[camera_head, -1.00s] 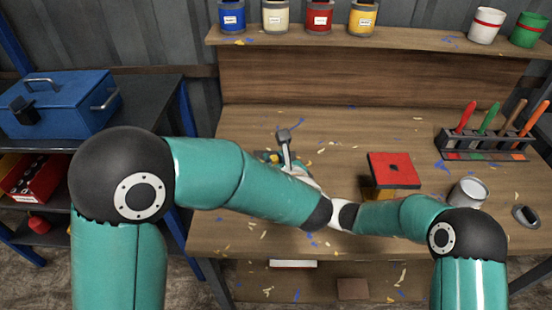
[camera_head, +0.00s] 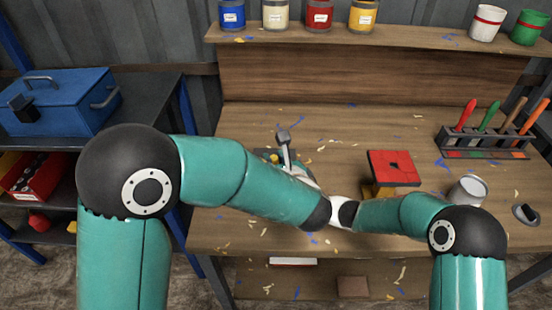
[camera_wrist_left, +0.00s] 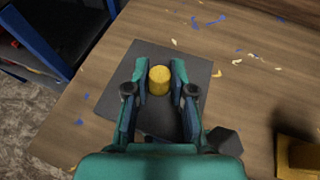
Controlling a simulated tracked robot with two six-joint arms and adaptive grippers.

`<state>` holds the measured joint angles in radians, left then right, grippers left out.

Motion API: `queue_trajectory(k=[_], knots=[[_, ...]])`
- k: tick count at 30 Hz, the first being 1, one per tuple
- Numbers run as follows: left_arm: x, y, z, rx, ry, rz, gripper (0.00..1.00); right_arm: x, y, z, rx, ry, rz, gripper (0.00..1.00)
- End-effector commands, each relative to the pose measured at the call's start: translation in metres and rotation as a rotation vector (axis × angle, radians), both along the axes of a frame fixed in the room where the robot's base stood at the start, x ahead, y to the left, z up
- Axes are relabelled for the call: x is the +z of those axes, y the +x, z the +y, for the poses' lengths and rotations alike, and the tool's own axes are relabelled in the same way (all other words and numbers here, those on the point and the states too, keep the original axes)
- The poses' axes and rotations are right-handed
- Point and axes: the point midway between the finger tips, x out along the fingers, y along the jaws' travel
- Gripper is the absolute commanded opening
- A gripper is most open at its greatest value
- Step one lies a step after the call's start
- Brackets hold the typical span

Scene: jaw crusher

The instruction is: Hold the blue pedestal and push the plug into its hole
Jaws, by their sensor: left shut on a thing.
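In the left wrist view, a yellow cylinder (camera_wrist_left: 160,80), seemingly the plug, stands above a dark grey square plate (camera_wrist_left: 140,58). My left gripper (camera_wrist_left: 160,85) has a finger on each side of the cylinder and is shut on it. I cannot make out the blue pedestal or its hole clearly; blue shows only along the fingers. In the head view my left forearm hides most of this spot, and a grey lever with a dark knob (camera_head: 284,136) rises behind it. My right gripper is not in view.
A red-topped block (camera_head: 393,167) stands on the wooden bench (camera_head: 250,120), right of the lever. A grey can (camera_head: 468,190) and a tool rack (camera_head: 495,140) are farther right. Paint tins line the back shelf. The bench's back middle is mostly clear apart from scattered chips.

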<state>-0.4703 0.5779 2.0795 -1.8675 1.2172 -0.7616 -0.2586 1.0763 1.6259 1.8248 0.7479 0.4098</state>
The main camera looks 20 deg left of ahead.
Motion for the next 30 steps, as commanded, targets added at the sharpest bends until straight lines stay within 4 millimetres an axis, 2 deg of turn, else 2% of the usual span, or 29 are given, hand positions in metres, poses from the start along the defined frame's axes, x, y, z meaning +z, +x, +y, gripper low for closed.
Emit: queue_trajectory(k=[2, 3, 7, 20, 25, 30], knots=[[-0.002, 0.0, 0.0, -0.001, 0.0, 0.004, 0.08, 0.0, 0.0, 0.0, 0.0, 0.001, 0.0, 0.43], [-0.002, 0.0, 0.0, 0.0, 0.0, 0.005, 0.3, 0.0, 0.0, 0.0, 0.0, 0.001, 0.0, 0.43], [-0.002, 0.0, 0.0, 0.001, -0.001, 0.003, 0.51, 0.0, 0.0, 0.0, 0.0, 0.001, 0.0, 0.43], [0.001, -0.005, -0.004, -0.002, -0.001, 0.002, 0.52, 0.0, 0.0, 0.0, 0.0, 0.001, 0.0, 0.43], [0.01, -0.022, -0.016, -0.004, 0.0, 0.0, 0.52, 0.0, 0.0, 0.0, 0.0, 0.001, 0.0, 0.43], [0.023, -0.048, -0.034, -0.006, -0.001, 0.001, 0.52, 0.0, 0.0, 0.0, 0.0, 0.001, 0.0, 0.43]])
